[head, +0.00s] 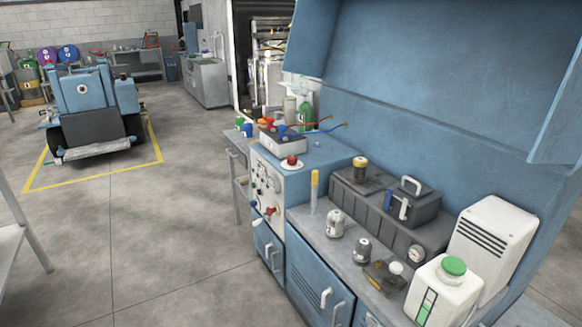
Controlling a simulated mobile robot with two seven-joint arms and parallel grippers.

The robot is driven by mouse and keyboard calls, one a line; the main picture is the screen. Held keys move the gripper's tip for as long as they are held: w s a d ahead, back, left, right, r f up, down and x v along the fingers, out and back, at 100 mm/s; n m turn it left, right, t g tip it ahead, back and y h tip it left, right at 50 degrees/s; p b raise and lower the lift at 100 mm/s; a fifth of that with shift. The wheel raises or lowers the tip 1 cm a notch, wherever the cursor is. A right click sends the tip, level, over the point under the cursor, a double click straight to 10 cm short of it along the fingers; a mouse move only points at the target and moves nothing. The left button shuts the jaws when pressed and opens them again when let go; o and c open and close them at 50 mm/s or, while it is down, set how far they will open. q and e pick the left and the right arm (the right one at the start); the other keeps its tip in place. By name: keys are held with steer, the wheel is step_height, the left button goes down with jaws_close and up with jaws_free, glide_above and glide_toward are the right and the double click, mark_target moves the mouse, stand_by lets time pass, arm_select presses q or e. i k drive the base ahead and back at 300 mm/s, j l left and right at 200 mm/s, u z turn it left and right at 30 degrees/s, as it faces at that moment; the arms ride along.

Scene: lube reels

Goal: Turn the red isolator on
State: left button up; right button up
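Several red parts show on the blue bench unit, and I cannot tell surely which one is the isolator. A small red handle (271,210) sits low on the white front panel (284,222) of the unit. Its angle is too small to read. A round red knob (292,160) on a pale base sits on top of the unit near its front edge. A red valve handle (267,121) stands on a white box (284,141) farther back, beside blue and green ones. Neither of my grippers is in view.
The worktop to the right holds a dark toolbox (413,200), small metal canisters (335,224), a yellow-topped tube (315,187) and a white bottle with a green cap (445,290). Open concrete floor (150,240) lies left of the bench. A blue machine (90,110) stands beyond.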

mark_target(292, 160)
steer(key=i+j+z, duration=0.15)
steer(key=z, duration=0.3)
steer(key=i+j+z, duration=0.25)
steer(key=z, duration=0.2)
steer(key=i+j+z, duration=0.1)
steer(key=j, duration=0.2)
steer(key=i+j+z, duration=0.25)
steer(key=j, duration=0.3)
steer(key=i+j, duration=0.1)
steer(key=j, duration=0.25)
steer(key=i+j, duration=0.15)
steer(key=j, duration=0.2)
steer(key=i+j+z, duration=0.1)
steer(key=j, duration=0.25)
steer(key=i+j, duration=0.1)
steer(key=j, duration=0.25)
steer(key=i+j, duration=0.15)
steer(key=j, duration=0.2)
steer(key=z, duration=0.05)
